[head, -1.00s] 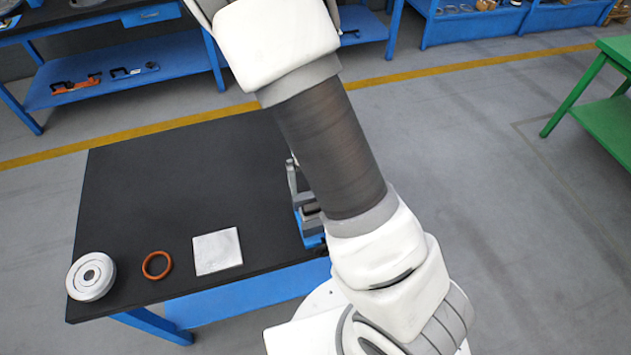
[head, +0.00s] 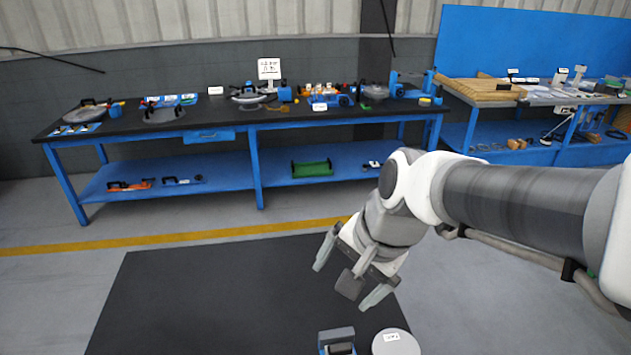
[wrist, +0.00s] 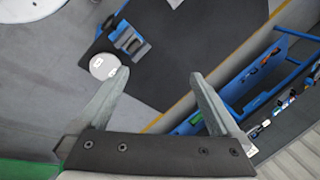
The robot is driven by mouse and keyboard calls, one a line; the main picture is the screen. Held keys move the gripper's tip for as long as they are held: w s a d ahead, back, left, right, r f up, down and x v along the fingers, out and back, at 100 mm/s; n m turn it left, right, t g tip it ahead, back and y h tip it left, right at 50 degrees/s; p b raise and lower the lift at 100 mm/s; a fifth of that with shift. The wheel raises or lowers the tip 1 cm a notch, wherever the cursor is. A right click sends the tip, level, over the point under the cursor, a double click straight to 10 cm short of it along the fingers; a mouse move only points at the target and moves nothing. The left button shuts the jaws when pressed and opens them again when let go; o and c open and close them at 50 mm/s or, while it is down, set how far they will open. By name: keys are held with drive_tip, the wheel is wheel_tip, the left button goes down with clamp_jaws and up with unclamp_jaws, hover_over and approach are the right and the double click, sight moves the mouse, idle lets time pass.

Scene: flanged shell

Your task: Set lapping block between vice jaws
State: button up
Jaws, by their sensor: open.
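My gripper (head: 350,281) is open, its fingers spread above the black table (head: 200,290) in the head view. In the wrist view its two fingers (wrist: 160,73) have nothing between them. The blue and grey vice (head: 337,340) is cut off at the bottom of the head view. It shows whole in the wrist view (wrist: 128,40), away from the fingers; its jaw gap is too small to read. No lapping block can be made out for certain. A small pale thing (wrist: 174,3) at the wrist view's top edge is cut off.
A round grey disc (head: 395,343) with a white label is beside the vice. A long blue bench (head: 250,130) with tools stands along the back wall, another bench (head: 560,97) at the right. Grey floor lies between the table and benches.

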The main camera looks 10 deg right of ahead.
drive_tip(key=s+d+r+n+t+h, duration=0.2)
drive_tip(key=s+r+n, duration=0.3)
drive_tip(key=n, duration=0.4)
drive_tip(key=shift+s+d, duration=0.4)
drive_tip(key=shift+d, duration=0.05)
idle(0.6)
